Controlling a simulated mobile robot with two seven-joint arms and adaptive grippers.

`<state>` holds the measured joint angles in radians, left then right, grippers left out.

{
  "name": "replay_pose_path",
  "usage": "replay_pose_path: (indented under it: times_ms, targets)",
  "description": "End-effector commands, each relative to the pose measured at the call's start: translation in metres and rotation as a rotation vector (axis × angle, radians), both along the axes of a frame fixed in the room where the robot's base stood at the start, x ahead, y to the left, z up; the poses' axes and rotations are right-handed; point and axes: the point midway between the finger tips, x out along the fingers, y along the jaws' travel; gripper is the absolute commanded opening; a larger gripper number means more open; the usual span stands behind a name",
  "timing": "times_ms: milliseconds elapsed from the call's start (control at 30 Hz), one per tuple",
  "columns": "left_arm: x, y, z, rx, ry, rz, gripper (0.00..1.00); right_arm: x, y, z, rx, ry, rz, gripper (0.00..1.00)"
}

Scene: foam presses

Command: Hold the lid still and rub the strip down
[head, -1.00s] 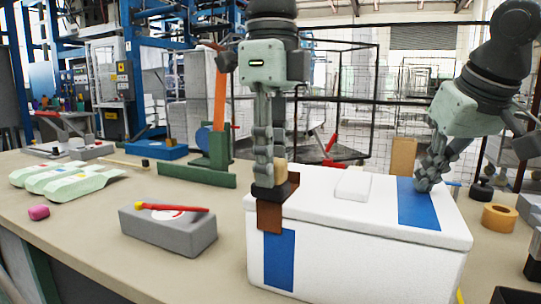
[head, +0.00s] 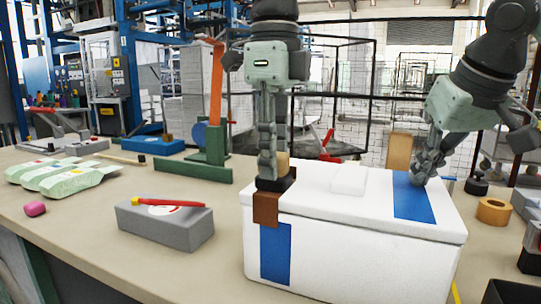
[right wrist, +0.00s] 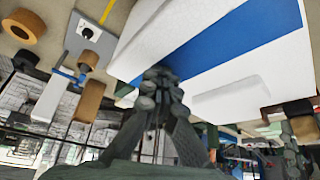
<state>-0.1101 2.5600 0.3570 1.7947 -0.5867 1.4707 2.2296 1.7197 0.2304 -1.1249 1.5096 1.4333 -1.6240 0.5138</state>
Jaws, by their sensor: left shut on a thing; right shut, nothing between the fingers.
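A white foam box (head: 350,258) stands on the bench with its white lid (head: 318,190) on. One blue strip (head: 413,200) lies across the lid's right part; it also shows in the right wrist view (right wrist: 235,35). Another blue strip (head: 276,255) is on the front wall at the left.
A grey block (head: 165,223) with a red-and-yellow stick stands left of the box. Green-white packs (head: 65,172) and a pink piece (head: 35,209) lie further left. A tape roll (head: 493,211) sits right of the box. The bench front left is clear.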

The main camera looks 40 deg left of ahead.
Motion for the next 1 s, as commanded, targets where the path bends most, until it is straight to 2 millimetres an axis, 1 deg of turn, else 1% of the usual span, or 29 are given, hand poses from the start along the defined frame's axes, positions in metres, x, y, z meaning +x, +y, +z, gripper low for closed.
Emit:
replay_pose_path:
  times_ms: [33,267,500,833,1000]
  targets:
    - [0.003,0.001,-0.002,0.001,0.0,0.0,0.02,-0.001,-0.001,-0.007,-0.01,0.011,0.0,0.0]
    - [0.009,0.002,-0.002,0.001,-0.001,0.0,0.02,-0.001,-0.001,-0.007,-0.011,0.012,0.001,0.0]
    - [0.02,0.005,-0.001,0.0,0.0,0.001,0.02,-0.001,-0.001,-0.007,-0.011,0.011,0.001,0.0]
    - [0.021,0.005,0.0,0.0,-0.001,0.0,0.02,-0.001,-0.001,-0.007,-0.01,0.011,0.0,0.0]
    - [0.021,0.005,0.008,-0.001,-0.002,0.001,0.02,-0.001,-0.001,-0.007,-0.01,0.011,0.0,0.0]
